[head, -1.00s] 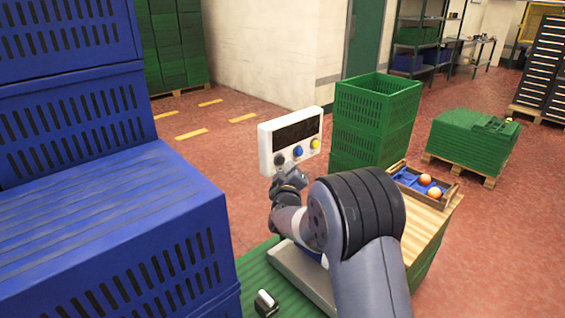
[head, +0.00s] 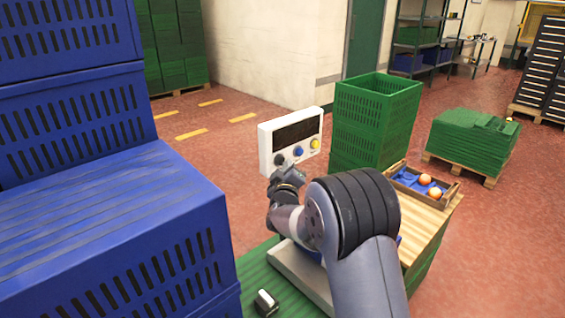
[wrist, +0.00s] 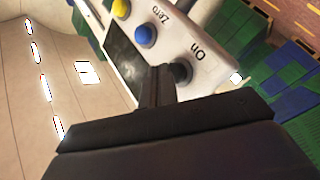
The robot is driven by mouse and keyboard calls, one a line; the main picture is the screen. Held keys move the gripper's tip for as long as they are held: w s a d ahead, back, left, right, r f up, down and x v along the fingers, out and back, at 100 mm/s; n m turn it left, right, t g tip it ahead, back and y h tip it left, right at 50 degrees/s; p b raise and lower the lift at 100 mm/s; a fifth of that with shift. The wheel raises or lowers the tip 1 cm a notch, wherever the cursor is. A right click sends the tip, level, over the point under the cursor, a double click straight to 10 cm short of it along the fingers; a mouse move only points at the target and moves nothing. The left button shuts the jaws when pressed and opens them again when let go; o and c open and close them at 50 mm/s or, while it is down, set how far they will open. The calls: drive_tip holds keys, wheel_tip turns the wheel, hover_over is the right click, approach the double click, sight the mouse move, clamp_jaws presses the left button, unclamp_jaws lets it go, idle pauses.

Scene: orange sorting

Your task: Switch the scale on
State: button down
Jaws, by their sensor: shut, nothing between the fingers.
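The scale's white control box (head: 268,150) stands upright left of my arm, with a dark display (head: 298,130). Below the display are a black button (head: 280,160), a blue button (head: 298,152) and a yellow button (head: 315,143). In the wrist view the black button (wrist: 182,72) is beside the word "On", and the blue button (wrist: 144,35) is beside "Zero". My gripper (wrist: 158,78) is shut and empty, its tips right at the black button; I cannot tell whether they touch it. The scale's grey platform (head: 297,277) is partly hidden by my arm.
Stacked blue crates (head: 120,235) fill the left. A small tray (head: 400,168) with oranges (head: 425,179) sits on a wooden surface (head: 425,225) to the right. A small dark and silver object (head: 266,303) lies in front.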

drive_tip(key=shift+w+a, duration=0.35)
drive_tip(key=shift+a, duration=0.05)
idle(0.6)
drive_tip(key=shift+s+d, duration=0.1)
drive_tip(key=shift+s+d+b, duration=0.3)
drive_tip(key=shift+s+d, duration=0.3)
drive_tip(key=s+d+b, duration=0.2)
drive_tip(key=s+d, duration=0.1)
drive_tip(key=shift+s+d, duration=0.25)
drive_tip(key=shift+d, duration=0.05)
idle(0.5)
drive_tip(key=shift+a, duration=0.1)
idle(0.4)
